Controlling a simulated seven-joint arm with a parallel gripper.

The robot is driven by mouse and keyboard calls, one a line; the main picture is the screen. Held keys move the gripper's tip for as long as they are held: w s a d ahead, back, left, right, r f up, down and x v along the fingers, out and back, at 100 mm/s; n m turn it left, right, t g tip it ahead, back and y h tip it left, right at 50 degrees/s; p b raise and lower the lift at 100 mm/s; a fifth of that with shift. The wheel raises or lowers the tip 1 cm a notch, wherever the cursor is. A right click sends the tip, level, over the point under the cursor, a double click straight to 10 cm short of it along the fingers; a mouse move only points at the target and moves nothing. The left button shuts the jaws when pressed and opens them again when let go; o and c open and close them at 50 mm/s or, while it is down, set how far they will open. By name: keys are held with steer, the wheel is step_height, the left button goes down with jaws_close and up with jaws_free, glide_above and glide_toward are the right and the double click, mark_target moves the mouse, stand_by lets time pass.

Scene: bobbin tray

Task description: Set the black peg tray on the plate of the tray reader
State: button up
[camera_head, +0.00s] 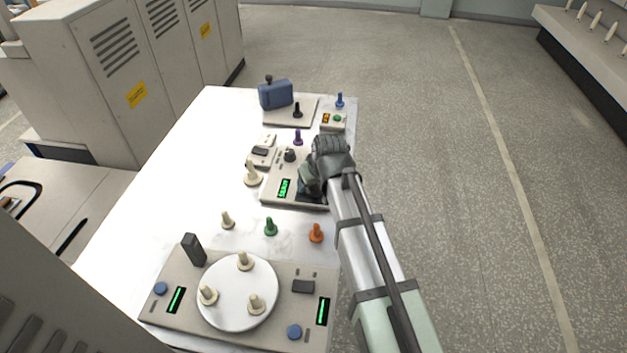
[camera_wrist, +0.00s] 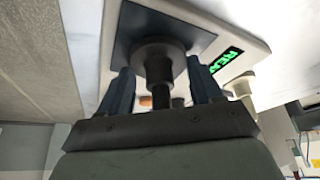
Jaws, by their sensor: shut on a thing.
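The black peg tray (camera_wrist: 158,58) shows in the wrist view as a dark round base with a peg pointing toward me. My gripper (camera_wrist: 161,78) is shut on it, with a blue-grey finger on each side. The base is over the dark square plate (camera_wrist: 203,38) of the tray reader (camera_wrist: 250,40). I cannot tell whether it touches the plate. In the head view my gripper (camera_head: 309,181) is over the right part of the reader (camera_head: 270,190), hiding the held tray and most of the plate. The reader's green display is lit.
Purple (camera_head: 298,137) and cream (camera_head: 252,173) peg trays stand close by the reader. Green (camera_head: 270,227) and orange (camera_head: 316,233) ones stand nearer. A station with a white disc (camera_head: 237,318) fills the near end. Another black peg (camera_head: 297,110) stands beside a blue box (camera_head: 275,94). The table's left is clear.

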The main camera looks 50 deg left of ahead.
steer(key=o, duration=1.1)
steer(key=shift+r, duration=0.1)
steer(key=v, duration=1.3)
steer(key=shift+d+r, duration=0.1)
steer(key=shift+r, duration=0.2)
